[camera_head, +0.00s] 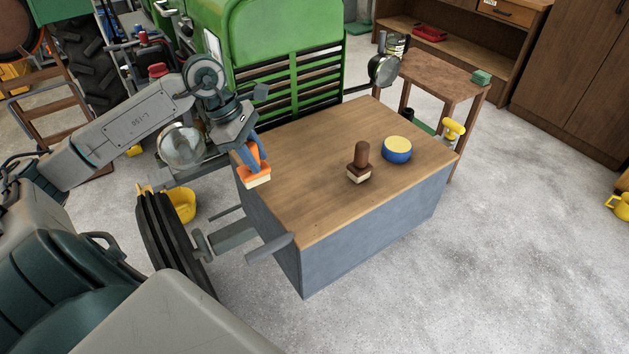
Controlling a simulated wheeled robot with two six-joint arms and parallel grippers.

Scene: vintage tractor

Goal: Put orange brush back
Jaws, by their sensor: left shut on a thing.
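An orange brush (255,175) with pale bristles is in my left gripper (252,152), at the left end of the wooden-topped workbench (320,208). My left gripper is shut on the brush from above, its fingers partly hiding the orange body. The bristles point down; I cannot tell whether they touch the bench top. A brown brush (360,163) with a dark upright handle stands on the bench, right of the orange one. My right gripper is not in view.
A round blue tin with a yellow top (397,150) stands beside the brown brush. The green tractor (265,50) is behind the bench. A smaller wooden table (440,75) stands behind right.

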